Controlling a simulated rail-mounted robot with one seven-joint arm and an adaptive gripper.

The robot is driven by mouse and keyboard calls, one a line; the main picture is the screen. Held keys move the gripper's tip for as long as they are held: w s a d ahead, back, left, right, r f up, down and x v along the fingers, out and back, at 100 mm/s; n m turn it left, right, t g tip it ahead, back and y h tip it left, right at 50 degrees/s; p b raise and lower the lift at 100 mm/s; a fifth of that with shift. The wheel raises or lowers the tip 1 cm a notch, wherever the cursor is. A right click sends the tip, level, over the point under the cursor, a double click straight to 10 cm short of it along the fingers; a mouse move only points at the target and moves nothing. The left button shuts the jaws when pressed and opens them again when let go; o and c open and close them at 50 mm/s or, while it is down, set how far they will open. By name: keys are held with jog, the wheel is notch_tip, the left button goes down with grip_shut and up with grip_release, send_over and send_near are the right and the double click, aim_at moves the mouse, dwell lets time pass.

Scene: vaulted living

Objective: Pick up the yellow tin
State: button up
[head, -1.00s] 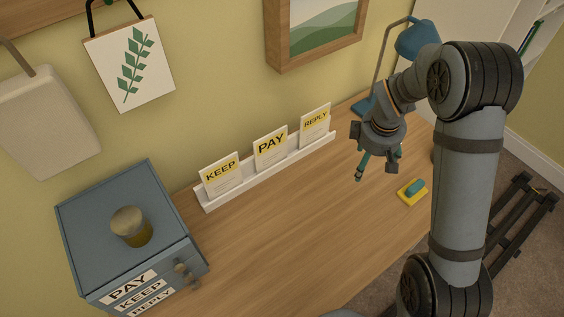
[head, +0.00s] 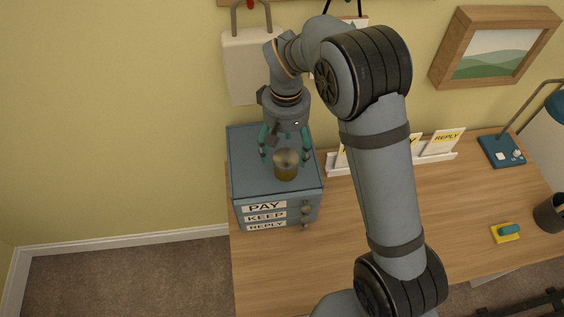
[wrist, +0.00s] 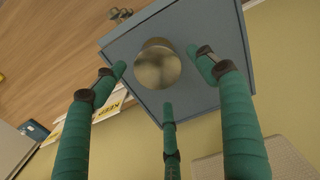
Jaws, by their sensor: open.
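The yellow tin (head: 286,171) stands upright on top of the blue-grey drawer cabinet (head: 240,180), toward its front right. Its side is dull yellow and its lid is brassy. My gripper (head: 286,155) is above the cabinet, just behind and above the tin in the head view, with its green fingers spread and empty. In the wrist view the tin's round lid (wrist: 157,66) shows beyond the open fingers, between the two upper ones. The fingers do not appear to touch it.
The cabinet stands at the desk's (head: 400,215) left end, with knobs and PAY, KEEP and REPLY labels. A white card rack (head: 345,168) is to its right, partly behind my arm. A beige bag (head: 250,70) hangs on the wall behind.

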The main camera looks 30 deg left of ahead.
aim_at(287, 159)
jog(key=f, duration=0.1)
jog(key=f+p, duration=0.1)
jog(key=f, duration=0.1)
jog(key=s+d+f+p, duration=0.1)
jog(key=f, duration=0.1)
jog(key=shift+f, duration=0.15)
jog(key=shift+a+f, duration=0.1)
jog(key=shift+f, duration=0.35)
jog(key=shift+c, duration=0.6)
jog(key=c, duration=1.1)
jog(key=shift+r, duration=0.1)
jog(key=shift+c, duration=0.7)
